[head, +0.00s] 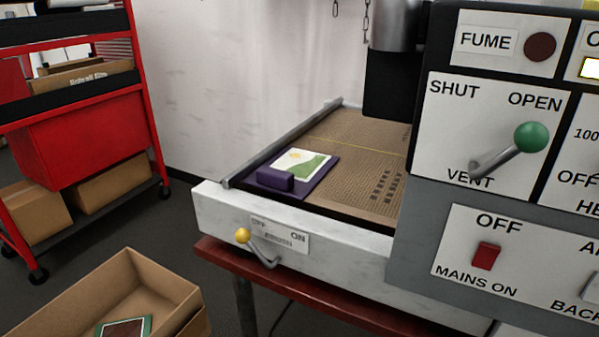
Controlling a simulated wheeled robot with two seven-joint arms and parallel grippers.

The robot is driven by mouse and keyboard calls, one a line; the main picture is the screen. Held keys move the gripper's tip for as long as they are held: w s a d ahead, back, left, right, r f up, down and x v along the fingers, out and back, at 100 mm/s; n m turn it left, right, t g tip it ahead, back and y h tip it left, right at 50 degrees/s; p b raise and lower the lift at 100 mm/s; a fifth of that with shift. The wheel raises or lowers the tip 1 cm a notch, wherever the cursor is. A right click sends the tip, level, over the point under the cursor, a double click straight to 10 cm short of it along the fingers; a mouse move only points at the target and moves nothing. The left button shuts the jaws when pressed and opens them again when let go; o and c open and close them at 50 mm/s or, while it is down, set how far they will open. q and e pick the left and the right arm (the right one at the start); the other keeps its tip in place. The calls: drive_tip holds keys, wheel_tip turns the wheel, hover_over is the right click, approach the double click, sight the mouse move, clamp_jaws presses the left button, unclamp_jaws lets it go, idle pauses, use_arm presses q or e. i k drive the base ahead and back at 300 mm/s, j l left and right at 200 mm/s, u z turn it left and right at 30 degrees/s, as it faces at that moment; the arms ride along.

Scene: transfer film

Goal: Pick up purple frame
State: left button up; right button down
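The purple frame (318,177) lies flat on the brown mesh bed (350,150) of the machine, near its front left corner. It holds a white card with a green and yellow picture, and a raised purple block (275,179) sits at its front left. Neither of my grippers shows in the head view.
A lever with a yellow knob (243,236) sticks out from the machine's white front edge. The grey control panel (410,265) with a green-knobbed lever (531,137) stands at right. An open cardboard box (75,293) holding a green-edged frame (124,327) is at lower left. A red cart (85,135) stands behind.

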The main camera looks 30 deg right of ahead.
sight(294, 163)
drive_tip(key=z, duration=1.7)
drive_tip(key=k+j, duration=0.1)
drive_tip(key=j, duration=0.25)
drive_tip(key=k+j, duration=0.15)
drive_tip(key=j, duration=0.2)
drive_tip(key=k+j, duration=0.1)
drive_tip(key=j, duration=0.3)
